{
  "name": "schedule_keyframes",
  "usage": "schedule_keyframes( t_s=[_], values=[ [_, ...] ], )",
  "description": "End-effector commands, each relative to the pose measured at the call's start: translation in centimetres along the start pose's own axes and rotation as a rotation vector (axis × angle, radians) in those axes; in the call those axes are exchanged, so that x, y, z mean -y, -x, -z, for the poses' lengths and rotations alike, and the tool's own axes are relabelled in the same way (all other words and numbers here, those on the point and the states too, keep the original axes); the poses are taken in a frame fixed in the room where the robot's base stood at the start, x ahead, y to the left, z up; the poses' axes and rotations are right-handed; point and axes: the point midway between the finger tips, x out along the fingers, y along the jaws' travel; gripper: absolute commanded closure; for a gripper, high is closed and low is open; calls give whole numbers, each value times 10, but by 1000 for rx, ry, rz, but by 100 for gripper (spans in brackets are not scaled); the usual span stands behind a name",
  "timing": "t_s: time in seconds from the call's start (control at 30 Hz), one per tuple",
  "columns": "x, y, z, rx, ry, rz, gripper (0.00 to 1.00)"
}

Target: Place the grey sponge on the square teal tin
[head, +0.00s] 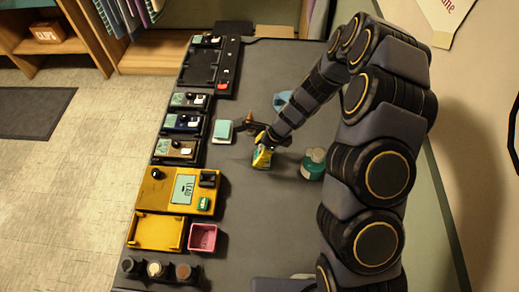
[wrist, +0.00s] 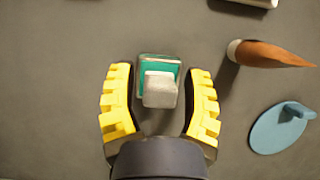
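The grey sponge (wrist: 160,91) is a small pale block in the middle of the wrist view, between my gripper's fingers (wrist: 160,80). The square teal tin (wrist: 153,65) shows directly behind and beneath it, and the sponge covers its lower part. The sponge looks set over the tin, but I cannot tell for sure that they touch. The yellow-padded fingers stand apart on both sides, with gaps to the sponge. In the head view my gripper (head: 262,157) is low over the grey table and hides most of the sponge and tin.
A teal jar (head: 313,163) stands right of my gripper. A pale teal-topped block (head: 222,131) lies to its left. A brown cone (wrist: 270,53) and a blue object (wrist: 281,128) are at the right in the wrist view. Pedals, a yellow box (head: 157,231) and a pink bin (head: 203,237) line the left edge.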

Motion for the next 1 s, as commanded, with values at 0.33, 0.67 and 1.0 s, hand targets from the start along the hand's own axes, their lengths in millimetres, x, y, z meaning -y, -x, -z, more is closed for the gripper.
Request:
schedule_keyframes(
  t_s=[0.33, 0.67, 1.0],
  values=[
    [1, 14, -1, -1, 0, 3, 52],
    [2, 83, -1, -1, 0, 8, 52],
    [0, 121, 0, -2, -1, 1, 52]
  ],
)
